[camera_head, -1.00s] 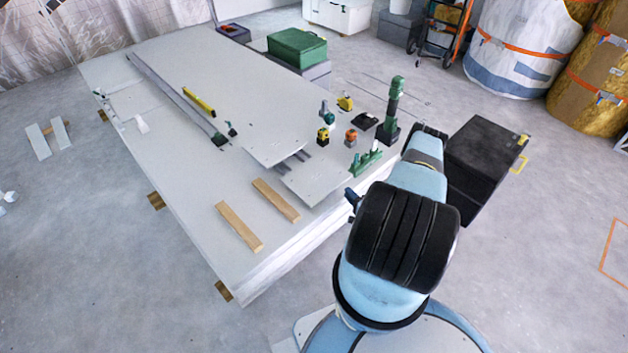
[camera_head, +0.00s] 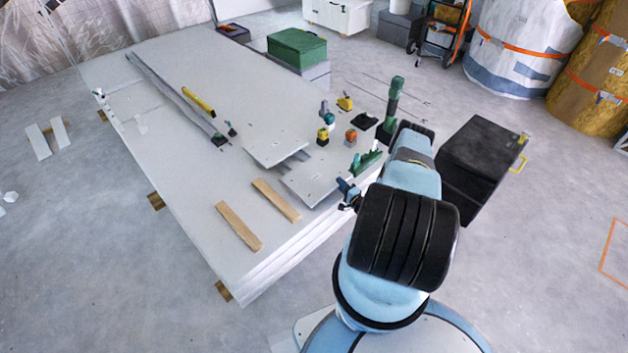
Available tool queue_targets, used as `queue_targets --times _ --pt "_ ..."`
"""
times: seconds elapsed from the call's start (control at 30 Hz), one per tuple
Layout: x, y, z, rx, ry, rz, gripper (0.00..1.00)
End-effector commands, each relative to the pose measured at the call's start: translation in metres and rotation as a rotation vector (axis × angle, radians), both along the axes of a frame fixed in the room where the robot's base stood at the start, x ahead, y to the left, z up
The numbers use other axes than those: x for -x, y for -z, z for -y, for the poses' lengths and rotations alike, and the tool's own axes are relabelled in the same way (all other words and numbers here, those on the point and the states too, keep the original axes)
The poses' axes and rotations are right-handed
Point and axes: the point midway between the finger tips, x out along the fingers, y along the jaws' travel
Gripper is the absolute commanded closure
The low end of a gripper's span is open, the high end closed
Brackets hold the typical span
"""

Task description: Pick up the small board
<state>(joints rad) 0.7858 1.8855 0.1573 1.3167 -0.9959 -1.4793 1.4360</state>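The small board (camera_head: 312,184) is a light grey flat panel lying near the front right edge of the large panel stack (camera_head: 190,190). Its far side lies by dark strips beside a longer grey board (camera_head: 245,110). My gripper (camera_head: 347,196) is at the right front corner of the small board, very close to it. Only a small dark and blue part of the gripper shows. My blue and black arm hides the rest, so I cannot tell whether its fingers are open or touch the board.
Two wooden battens (camera_head: 257,213) lie left of the small board. Green tools (camera_head: 366,163), an orange tool (camera_head: 351,137) and a yellow one (camera_head: 322,136) stand behind it. A black box (camera_head: 483,155) stands right of my arm.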

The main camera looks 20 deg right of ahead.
Motion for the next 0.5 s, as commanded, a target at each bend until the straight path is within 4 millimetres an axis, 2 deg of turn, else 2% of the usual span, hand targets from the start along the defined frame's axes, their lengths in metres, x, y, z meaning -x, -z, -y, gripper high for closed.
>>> queue_targets --times 0.03,0.2,0.5 --pt "0.0 0.0 -0.0001 0.0 0.0 0.0 0.84" --pt "0.0002 0.0003 -0.0003 0.0 0.0 -0.001 1.0" --pt "0.0003 0.0007 -0.0007 0.0 -0.001 -0.002 1.0"
